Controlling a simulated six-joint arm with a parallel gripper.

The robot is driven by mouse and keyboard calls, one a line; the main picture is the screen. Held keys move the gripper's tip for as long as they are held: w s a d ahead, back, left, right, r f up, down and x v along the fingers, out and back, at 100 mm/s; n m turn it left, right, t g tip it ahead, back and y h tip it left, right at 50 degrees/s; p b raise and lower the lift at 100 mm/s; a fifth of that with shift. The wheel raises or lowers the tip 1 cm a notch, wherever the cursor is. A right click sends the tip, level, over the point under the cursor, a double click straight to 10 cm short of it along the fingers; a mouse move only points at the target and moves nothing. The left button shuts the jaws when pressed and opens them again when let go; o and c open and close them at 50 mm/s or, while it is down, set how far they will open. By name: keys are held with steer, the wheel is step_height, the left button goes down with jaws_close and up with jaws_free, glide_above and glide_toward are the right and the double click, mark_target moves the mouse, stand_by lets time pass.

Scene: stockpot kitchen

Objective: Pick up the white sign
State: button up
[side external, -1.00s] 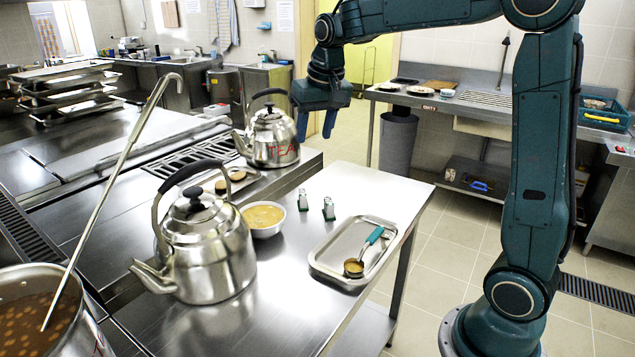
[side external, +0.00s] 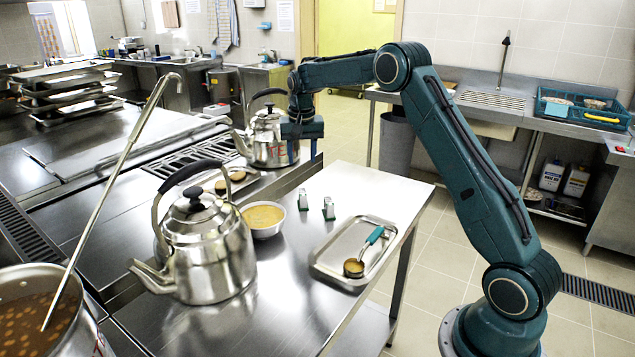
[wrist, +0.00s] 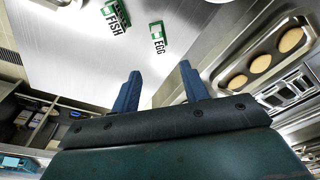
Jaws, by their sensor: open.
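Two small upright signs stand on the steel table, and in the side view one (side external: 302,199) is left of the other (side external: 328,208). Both look pale with dark green bases. In the wrist view they have green bases and read FISH (wrist: 116,22) and EGG (wrist: 158,40). Which one is meant by the white sign, I cannot tell. My gripper (side external: 293,150) is in front of the far kettle, behind and above the signs. In the wrist view my gripper (wrist: 160,70) has its fingers apart and empty, with the EGG sign beyond the gap between them.
A kettle (side external: 272,150) stands just behind my gripper and another (side external: 205,250) at the near left. A soup bowl (side external: 265,230) is left of the signs, and a metal tray (side external: 318,262) with a ladle is at right. Buns lie on a tray (wrist: 228,75).

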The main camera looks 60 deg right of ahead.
mark_target(303, 192)
steer(key=shift+f, duration=0.15)
steer(key=shift+w+d+f, duration=0.15)
steer(key=shift+d+f, duration=0.05)
steer(key=shift+f, duration=1.2)
steer(key=shift+w+d+f, duration=0.15)
steer(key=shift+f, duration=1.2)
steer(key=shift+w+d+f, duration=0.15)
steer(key=shift+d+f, duration=0.05)
steer(key=shift+f, duration=1.2)
steer(key=shift+w+d+f, duration=0.1)
steer(key=shift+d+f, duration=0.05)
steer(key=shift+f, duration=1.15)
steer(key=shift+w+d+f, duration=0.1)
steer(key=shift+f, duration=1.15)
jaws_close()
